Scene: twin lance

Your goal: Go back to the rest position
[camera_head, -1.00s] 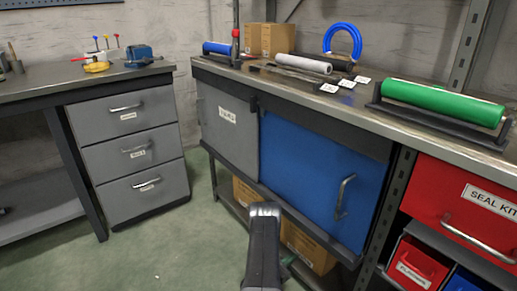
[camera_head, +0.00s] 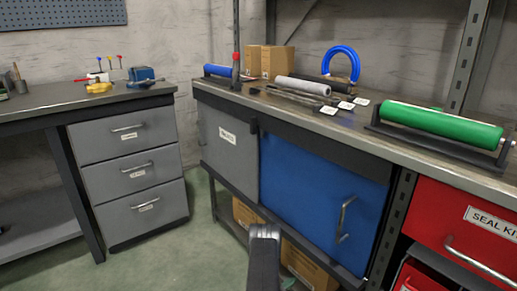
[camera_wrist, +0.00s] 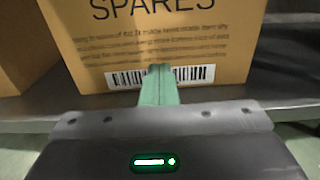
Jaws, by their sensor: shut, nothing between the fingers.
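My gripper (camera_wrist: 160,82) shows in the wrist view as a dark housing with green fingers closed together. Nothing is between them. The fingers point toward a cardboard box (camera_wrist: 200,45) printed "SPARES" with a barcode; I cannot tell how wide the gap is. In the head view, a dark link of my arm rises at the bottom centre, in front of the bench's lower shelf. It hides most of my gripper there.
The bench has a blue sliding door (camera_head: 305,195) with a handle and a grey door (camera_head: 222,150). Red drawers (camera_head: 455,215) are at right. A grey drawer unit (camera_head: 135,185) stands at left. The floor (camera_head: 190,250) between is clear. A green roller (camera_head: 440,120) lies on the bench top.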

